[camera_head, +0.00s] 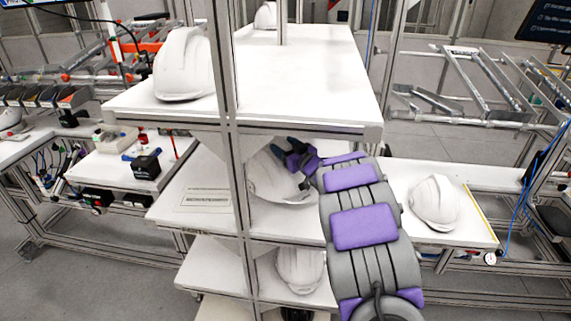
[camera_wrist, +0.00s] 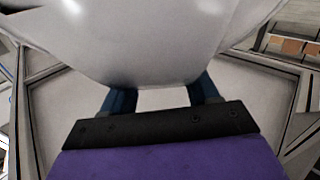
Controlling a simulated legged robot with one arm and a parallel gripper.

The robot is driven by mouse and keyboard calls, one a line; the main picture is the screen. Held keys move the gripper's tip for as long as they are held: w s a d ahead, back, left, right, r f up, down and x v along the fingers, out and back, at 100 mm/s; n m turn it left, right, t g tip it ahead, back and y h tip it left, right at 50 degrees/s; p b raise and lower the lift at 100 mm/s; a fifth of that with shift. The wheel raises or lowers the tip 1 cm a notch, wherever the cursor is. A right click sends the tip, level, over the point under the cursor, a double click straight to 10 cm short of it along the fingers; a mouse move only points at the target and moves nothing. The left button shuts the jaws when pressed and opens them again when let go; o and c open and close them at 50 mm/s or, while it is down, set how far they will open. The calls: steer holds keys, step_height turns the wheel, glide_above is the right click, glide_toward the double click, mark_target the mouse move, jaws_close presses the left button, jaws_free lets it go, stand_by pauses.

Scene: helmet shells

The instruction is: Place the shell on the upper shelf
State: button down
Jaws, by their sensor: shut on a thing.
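A white helmet shell (camera_head: 268,180) is at the middle level of the rack, below the upper shelf. My gripper (camera_head: 290,152) is shut on it at its upper right side. I cannot tell whether the shell touches the middle shelf. In the wrist view the shell (camera_wrist: 150,40) fills the top, with the gripper's two dark blue fingers (camera_wrist: 162,92) reaching under its edge. The fingertips are hidden by the shell. The upper shelf (camera_head: 310,85) is a white board above my gripper, with one white shell (camera_head: 184,68) at its left and another (camera_head: 266,16) at its far end.
Rack posts (camera_head: 226,130) stand in front of the shelves, close left of the held shell. A lower shelf holds another shell (camera_head: 300,268). A shell (camera_head: 434,202) sits on the table at right. The upper shelf's middle and right are clear.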

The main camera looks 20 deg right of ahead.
steer(key=shift+a+f, duration=0.2)
steer(key=shift+f, duration=0.5)
steer(key=f, duration=0.1)
steer(key=f+b, duration=0.1)
steer(key=f, duration=0.1)
steer(key=shift+d+f, duration=0.15)
steer(key=shift+d, duration=0.4)
steer(key=c, duration=0.7)
jaws_free()
steer(key=o, duration=0.4)
steer(key=shift+a, duration=0.4)
steer(key=shift+s+d, duration=0.35)
steer(key=s, duration=0.3)
steer(key=s+d+p, duration=0.1)
steer(key=s, duration=0.3)
steer(key=s+d+p, duration=0.1)
steer(key=s, duration=0.3)
steer(key=shift+s, duration=0.1)
